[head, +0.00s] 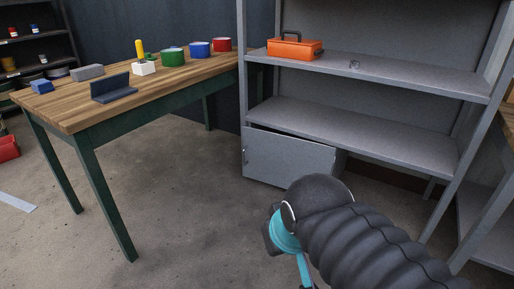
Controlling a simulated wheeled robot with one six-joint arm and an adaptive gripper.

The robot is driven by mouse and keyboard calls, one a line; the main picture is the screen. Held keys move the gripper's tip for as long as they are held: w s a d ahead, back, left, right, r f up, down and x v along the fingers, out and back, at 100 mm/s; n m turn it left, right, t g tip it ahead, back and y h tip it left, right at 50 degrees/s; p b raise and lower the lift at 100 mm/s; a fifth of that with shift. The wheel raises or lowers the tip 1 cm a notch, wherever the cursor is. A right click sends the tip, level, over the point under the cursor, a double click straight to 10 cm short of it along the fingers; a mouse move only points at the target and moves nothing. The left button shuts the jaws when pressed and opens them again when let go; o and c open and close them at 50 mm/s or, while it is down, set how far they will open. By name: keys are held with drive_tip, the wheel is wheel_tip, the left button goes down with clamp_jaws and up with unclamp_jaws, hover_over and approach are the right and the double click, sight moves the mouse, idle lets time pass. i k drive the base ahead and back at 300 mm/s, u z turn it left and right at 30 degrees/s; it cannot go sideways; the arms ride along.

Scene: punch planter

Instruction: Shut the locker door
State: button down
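The grey locker door (287,157) is on the low locker under the bottom shelf of the grey rack, at the picture's centre. A small handle (245,156) shows near its left edge. A thin dark gap runs along the door's top edge, so it looks slightly ajar; how far it stands out is hard to tell. My dark ribbed arm reaches in from the lower right, in front of the rack. At its end a teal and black part of my gripper (287,238) shows, low and nearer than the door, apart from it. Its fingertips are not clearly visible.
The grey rack (365,126) holds an orange toolbox (295,47) on its upper shelf. A wooden workbench (160,84) with green legs and several small items stands on the left. The concrete floor (190,200) between bench and locker is clear. A red bin (8,148) sits far left.

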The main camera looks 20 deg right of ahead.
sight(275, 160)
drive_tip(key=u, duration=0.75)
drive_tip(key=i, duration=1.55)
drive_tip(key=z, duration=0.8)
drive_tip(key=i, duration=0.7)
drive_tip(key=z, duration=0.5)
